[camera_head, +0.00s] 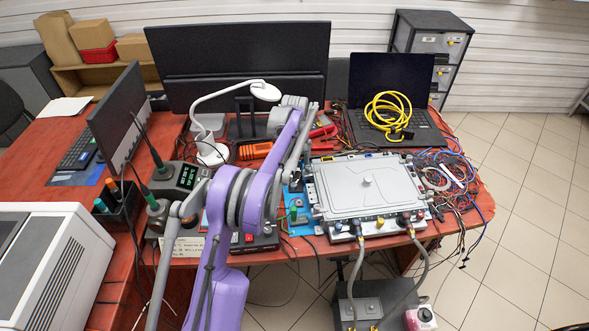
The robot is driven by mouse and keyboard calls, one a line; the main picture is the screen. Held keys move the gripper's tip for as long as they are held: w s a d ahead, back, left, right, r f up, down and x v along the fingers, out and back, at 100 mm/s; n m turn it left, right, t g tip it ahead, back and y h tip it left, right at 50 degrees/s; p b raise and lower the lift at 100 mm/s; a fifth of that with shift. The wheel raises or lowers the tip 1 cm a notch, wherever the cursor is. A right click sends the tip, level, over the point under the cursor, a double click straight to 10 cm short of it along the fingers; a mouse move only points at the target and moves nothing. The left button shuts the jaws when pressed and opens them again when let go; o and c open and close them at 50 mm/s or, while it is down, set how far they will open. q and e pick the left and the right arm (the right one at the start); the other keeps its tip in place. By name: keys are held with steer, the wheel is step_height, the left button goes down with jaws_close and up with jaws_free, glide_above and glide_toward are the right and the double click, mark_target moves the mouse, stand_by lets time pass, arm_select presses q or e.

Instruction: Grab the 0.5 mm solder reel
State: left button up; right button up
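I cannot make out a reel that is clearly the 0.5 mm solder reel; small items behind my arm are hidden. A purple and grey arm of mine rises from the bottom left, bends over the bench and points down at its middle. I take it as my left arm. Its end, with the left gripper (294,184), seems to be above the blue mat (299,222), left of the grey metal unit. The fingers are too small and covered to show whether they are open or shut. My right gripper does not show.
The grey metal unit (366,187) with hoses fills the bench front. A laptop (391,85) with a yellow cable coil (388,110) stands behind it. Tangled wires (450,180) cover the right end. A white lamp (212,152), monitors and soldering station (180,180) crowd the left.

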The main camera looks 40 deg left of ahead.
arm_select(q)
steer(key=shift+f, duration=0.3)
jaws_close()
stand_by(0.3)
steer(key=shift+r, duration=0.1)
